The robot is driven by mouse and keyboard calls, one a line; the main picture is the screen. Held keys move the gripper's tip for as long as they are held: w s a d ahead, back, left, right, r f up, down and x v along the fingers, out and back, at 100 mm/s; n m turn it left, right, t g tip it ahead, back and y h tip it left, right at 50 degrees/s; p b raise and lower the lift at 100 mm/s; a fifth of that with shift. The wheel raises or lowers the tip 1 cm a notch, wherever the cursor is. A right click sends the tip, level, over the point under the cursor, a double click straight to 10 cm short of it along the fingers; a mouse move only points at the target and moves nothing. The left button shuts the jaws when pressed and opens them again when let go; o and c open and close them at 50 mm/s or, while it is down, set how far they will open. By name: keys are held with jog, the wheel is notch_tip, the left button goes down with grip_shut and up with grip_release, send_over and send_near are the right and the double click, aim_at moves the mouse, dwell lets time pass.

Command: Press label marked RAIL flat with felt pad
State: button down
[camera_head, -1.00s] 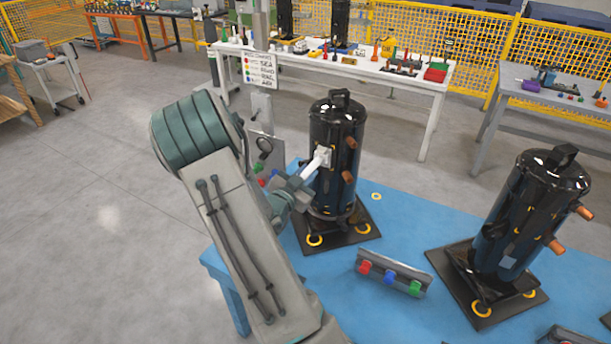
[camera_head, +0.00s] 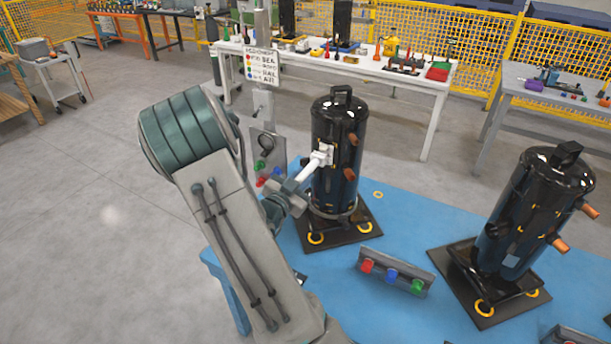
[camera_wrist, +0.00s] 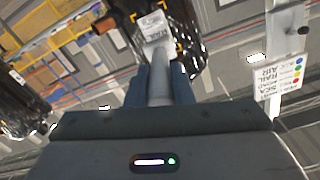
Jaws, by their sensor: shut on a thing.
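A black compressor (camera_head: 337,140) stands upright on a dark base plate on the blue pallet. My gripper (camera_head: 296,186) is shut on the white handle of a felt pad tool (camera_head: 318,159), whose far end reaches a pale label on the compressor's side. In the wrist view the white tool (camera_wrist: 158,80) runs up from between my gripper's fingers (camera_wrist: 160,88) to just below the label (camera_wrist: 153,25). Its lettering is upside down and too blurred to read surely. The tool's tip is close to the label or touching its lower edge; I cannot tell which.
A second black compressor (camera_head: 532,205) stands to the right. A bracket with red, blue and green parts (camera_head: 394,272) lies in front on the blue surface (camera_head: 350,310). A post carries a colour-key sign (camera_head: 262,67) behind my arm. A white table (camera_head: 400,80) stands behind.

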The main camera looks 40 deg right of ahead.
jog(key=shift+f, duration=0.1)
dwell(0.3)
jog(key=shift+w+d+f+b, duration=0.2)
jog(key=shift+d+f+b, duration=0.25)
jog(key=shift+b, duration=0.2)
jog(key=shift+w+d+f+b, duration=0.2)
jog(key=shift+d+f+b, duration=0.1)
jog(key=shift+d+b, duration=0.3)
jog(key=shift+w+d, duration=0.1)
jog(key=shift+w+d+r+b, duration=0.1)
jog(key=shift+w+d+b, duration=0.05)
jog(key=shift+d+b, duration=0.2)
dwell(0.4)
jog(key=shift+b+v, duration=0.3)
jog(key=shift+v, duration=1.45)
jog(key=shift+d, duration=0.1)
